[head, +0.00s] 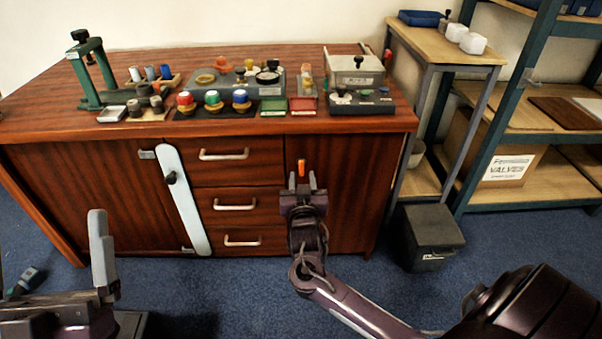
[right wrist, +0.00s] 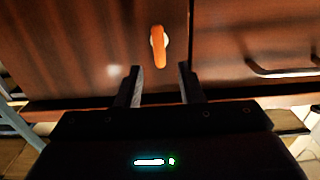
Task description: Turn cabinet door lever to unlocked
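The orange lever (head: 301,168) is on the front of the cabinet's right door (head: 346,180), near its upper left edge. In the right wrist view the lever (right wrist: 158,47) stands about upright on a pale round base, just beyond my fingertips. My right gripper (head: 303,184) is in front of the door, just below the lever in the head view. In the right wrist view its two fingers (right wrist: 160,80) are apart with nothing between them. My left gripper (head: 100,250) is at the lower left, away from the cabinet; only part of it shows and its opening is unclear.
Drawers with pale handles (head: 234,207) are left of the door. A white bar (head: 183,198) crosses the left door. Knobs, bottles and a green press (head: 90,70) stand on the cabinet top. A dark bin (head: 428,237) is on the floor to the right.

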